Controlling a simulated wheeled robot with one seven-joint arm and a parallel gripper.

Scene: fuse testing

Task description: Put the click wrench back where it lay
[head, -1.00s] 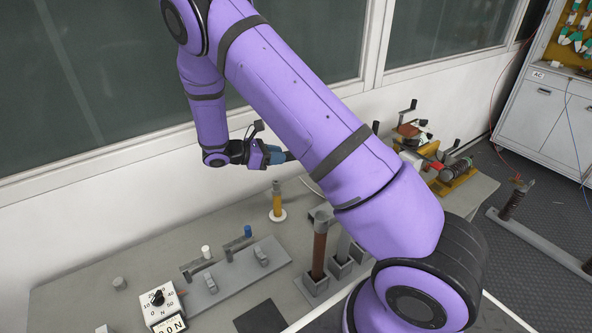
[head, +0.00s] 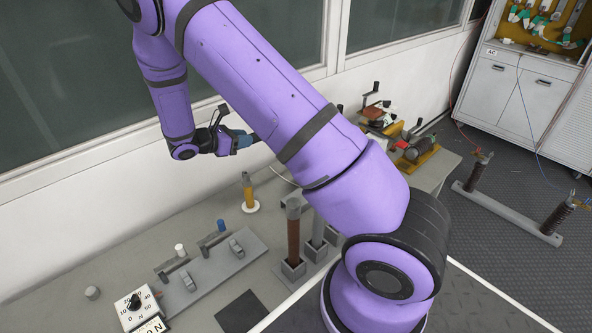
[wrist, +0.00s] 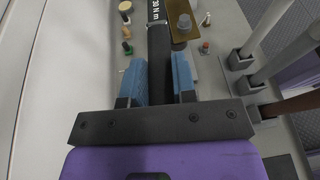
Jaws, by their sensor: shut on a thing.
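In the head view my gripper (head: 243,140) is held above the back of the bench, near the wall. There my purple arm hides most of the wrench.
The grey bench (head: 110,250) carries a yellow post (head: 248,190) on a white base, tall rods in square sockets (head: 293,268), a plate with clamps (head: 215,260) and a dial box (head: 137,305). A black mat (head: 243,312) lies at the front. Red and yellow devices (head: 415,150) stand at the far right end.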

